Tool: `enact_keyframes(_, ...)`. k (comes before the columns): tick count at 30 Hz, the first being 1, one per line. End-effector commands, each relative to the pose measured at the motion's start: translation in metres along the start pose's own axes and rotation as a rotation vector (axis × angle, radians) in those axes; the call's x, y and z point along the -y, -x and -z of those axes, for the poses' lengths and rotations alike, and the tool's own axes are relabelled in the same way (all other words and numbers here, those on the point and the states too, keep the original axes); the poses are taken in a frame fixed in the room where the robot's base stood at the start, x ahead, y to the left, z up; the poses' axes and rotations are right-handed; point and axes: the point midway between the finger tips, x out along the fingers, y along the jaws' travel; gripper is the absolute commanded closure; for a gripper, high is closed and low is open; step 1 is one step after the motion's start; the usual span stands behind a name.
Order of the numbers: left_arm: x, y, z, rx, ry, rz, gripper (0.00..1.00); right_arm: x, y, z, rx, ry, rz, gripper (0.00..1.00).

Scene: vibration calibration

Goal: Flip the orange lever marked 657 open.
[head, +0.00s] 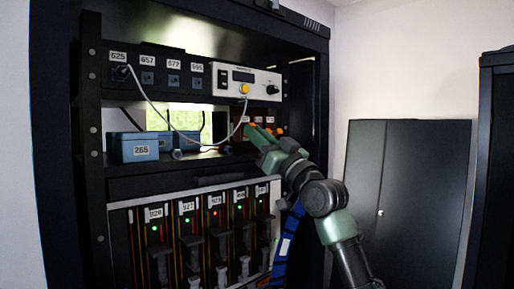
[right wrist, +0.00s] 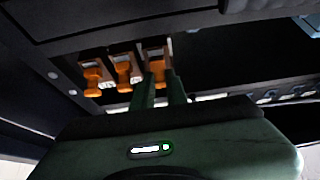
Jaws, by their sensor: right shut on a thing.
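Three orange levers hang in a row on wooden-brown mounts in the right wrist view: a left lever (right wrist: 92,80), a middle lever (right wrist: 123,75) and a right lever (right wrist: 156,67). My right gripper (right wrist: 162,88) is shut on the right lever, with one finger on each side of it. In the head view my right gripper (head: 262,143) reaches up to the lever row, under small white labels too blurred to read, and hides much of the levers. I cannot tell which lever is marked 657. My left gripper is not in view.
A label 657 (head: 147,61) also sits over a socket on the black panel. A blue box (head: 140,148) marked 265 stands left. Several numbered slots with green lights are below.

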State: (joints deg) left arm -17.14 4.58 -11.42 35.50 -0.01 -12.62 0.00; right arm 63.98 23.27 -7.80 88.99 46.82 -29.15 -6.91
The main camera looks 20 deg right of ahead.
Motion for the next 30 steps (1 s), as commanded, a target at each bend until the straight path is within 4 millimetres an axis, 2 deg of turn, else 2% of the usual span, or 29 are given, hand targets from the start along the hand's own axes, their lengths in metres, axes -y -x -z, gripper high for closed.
enact_keyframes(1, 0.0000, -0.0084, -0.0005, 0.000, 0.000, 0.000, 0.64, -0.0007, 0.0019, -0.0021, -0.025, 0.000, -0.002, 1.00)
enact_keyframes(6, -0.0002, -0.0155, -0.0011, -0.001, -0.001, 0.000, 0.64, -0.0006, 0.0015, -0.0001, -0.074, 0.001, -0.001, 1.00)
enact_keyframes(21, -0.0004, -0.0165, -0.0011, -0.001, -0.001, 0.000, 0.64, -0.0011, 0.0006, 0.0040, -0.098, 0.001, -0.002, 1.00)
enact_keyframes(22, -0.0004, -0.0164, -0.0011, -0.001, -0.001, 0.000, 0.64, -0.0011, 0.0006, 0.0041, -0.098, 0.001, -0.002, 0.78)
enact_keyframes(24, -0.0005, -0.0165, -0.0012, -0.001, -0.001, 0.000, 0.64, -0.0010, 0.0006, 0.0035, -0.096, 0.001, -0.002, 0.65)
enact_keyframes(30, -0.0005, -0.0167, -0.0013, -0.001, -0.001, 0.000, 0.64, -0.0005, 0.0007, 0.0009, -0.092, 0.000, -0.001, 0.65)
